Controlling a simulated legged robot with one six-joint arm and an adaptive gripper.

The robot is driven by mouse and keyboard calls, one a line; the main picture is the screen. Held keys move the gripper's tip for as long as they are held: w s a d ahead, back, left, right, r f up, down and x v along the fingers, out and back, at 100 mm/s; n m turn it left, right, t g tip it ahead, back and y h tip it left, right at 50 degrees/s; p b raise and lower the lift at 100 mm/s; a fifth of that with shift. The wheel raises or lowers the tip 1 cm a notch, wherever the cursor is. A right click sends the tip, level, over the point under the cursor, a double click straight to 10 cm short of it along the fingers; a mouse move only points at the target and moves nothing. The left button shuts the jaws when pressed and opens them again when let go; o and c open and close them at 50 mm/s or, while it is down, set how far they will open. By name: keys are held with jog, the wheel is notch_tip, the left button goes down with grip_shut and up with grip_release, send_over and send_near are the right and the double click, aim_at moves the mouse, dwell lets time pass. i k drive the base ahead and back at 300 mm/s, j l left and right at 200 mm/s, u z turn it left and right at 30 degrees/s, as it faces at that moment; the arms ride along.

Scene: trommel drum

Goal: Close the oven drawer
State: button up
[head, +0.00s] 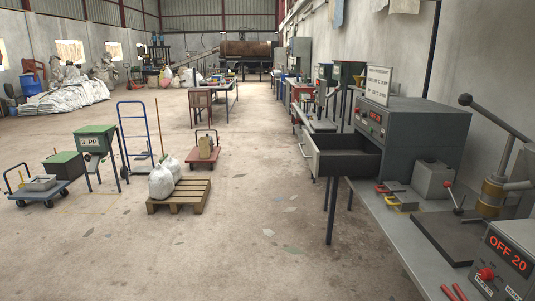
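The oven (420,130) is a dark grey box with a red display, standing on the workbench along the right wall. Its drawer (348,162) is pulled out toward the left, with a dark, empty-looking interior. The light grey drawer front (311,155) carries a pale handle (304,144) on its outer face. The drawer juts past the bench's left edge over the floor. My gripper and arm are not in view.
The workbench (393,238) also holds a lever press (497,175) and a control box (506,255) reading "OFF 20". A pallet with white sacks (165,181) and a red trolley (203,148) stand to the left. Bare concrete floor (260,230) lies left of the bench.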

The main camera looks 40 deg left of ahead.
aim_at(339, 151)
jog(key=u, duration=1.15)
jog(key=i+j, duration=0.15)
jog(key=i, duration=1.65)
jog(key=i+j+u, duration=0.1)
jog(key=i, duration=1.7)
